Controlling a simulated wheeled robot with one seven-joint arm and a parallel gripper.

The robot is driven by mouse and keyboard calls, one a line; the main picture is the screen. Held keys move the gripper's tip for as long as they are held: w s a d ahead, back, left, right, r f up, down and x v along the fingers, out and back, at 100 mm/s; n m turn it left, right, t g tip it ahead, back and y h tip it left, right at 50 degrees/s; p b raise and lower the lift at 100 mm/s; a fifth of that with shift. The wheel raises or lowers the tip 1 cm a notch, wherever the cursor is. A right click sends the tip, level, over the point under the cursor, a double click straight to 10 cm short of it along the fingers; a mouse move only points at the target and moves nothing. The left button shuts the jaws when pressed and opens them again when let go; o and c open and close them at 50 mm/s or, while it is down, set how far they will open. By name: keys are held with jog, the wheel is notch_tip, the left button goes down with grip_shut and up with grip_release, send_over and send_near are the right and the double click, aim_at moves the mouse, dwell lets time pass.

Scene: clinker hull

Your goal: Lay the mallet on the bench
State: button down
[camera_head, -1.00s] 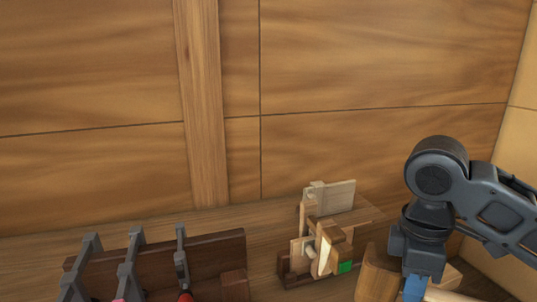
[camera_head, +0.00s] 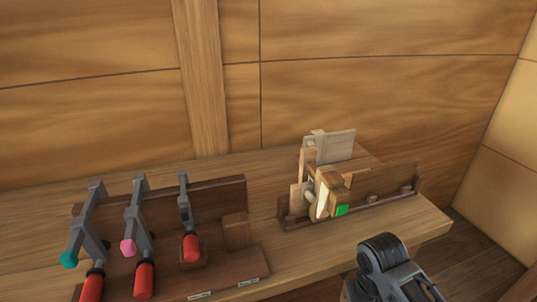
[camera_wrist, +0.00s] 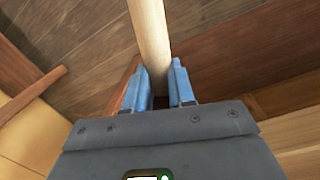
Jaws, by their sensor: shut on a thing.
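The mallet's pale round handle (camera_wrist: 149,35) runs up between the two blue fingers in the wrist view. My gripper (camera_wrist: 160,84) is shut on this handle. The mallet's head cannot be made out in the wrist view. In the head view only part of my dark arm shows at the bottom right; my gripper and the mallet are below the picture's edge. The wooden bench (camera_head: 400,222) runs along the hull wall, and its right end shows bare wood in front of a rack.
A dark rack (camera_head: 225,205) at the left holds several clamps (camera_head: 138,235) with red handles. A second low rack (camera_head: 385,205) holds pale wooden tools (camera_head: 325,190), one with a green patch. Bare bench lies between the racks. Floor (camera_head: 475,262) shows beyond the bench's right end.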

jog(key=shift+s+f, duration=0.15)
jog(key=shift+s, duration=0.1)
jog(key=shift+s+d+f, duration=0.1)
jog(key=shift+f, duration=0.2)
jog(key=shift+f+b, duration=0.5)
jog(key=shift+b, duration=0.3)
